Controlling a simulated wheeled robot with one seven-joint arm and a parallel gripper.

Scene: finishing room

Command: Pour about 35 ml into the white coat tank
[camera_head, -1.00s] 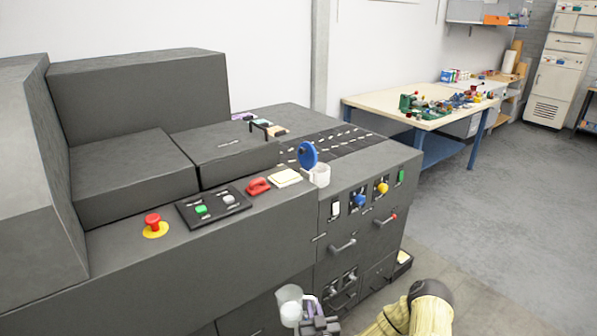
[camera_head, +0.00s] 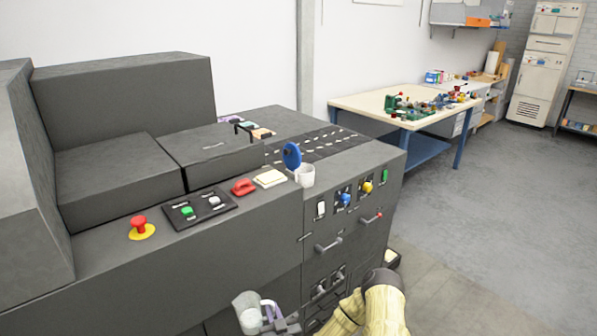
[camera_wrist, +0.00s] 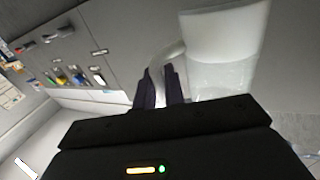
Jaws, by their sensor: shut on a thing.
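A clear jug (camera_head: 246,303) with whitish contents low in it is at the bottom of the head view. My gripper (camera_head: 277,322) is shut on its handle, to the right of the jug's body. In the wrist view my gripper (camera_wrist: 162,88) has its fingers around the handle, and the jug (camera_wrist: 222,62) fills the upper right. How much the jug holds cannot be read. A small white cup-like filler (camera_head: 305,176) with a raised blue lid (camera_head: 292,156) stands on the machine's front corner, above and to the right of the jug. I see no readable label on it.
The dark machine (camera_head: 130,170) has a red stop button (camera_head: 139,225), a red handle (camera_head: 243,187) and a cream block (camera_head: 270,178) on its ledge. Knobs and drawer handles (camera_head: 328,245) stick out from its front. A workbench (camera_head: 380,104) stands behind; the floor at right is clear.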

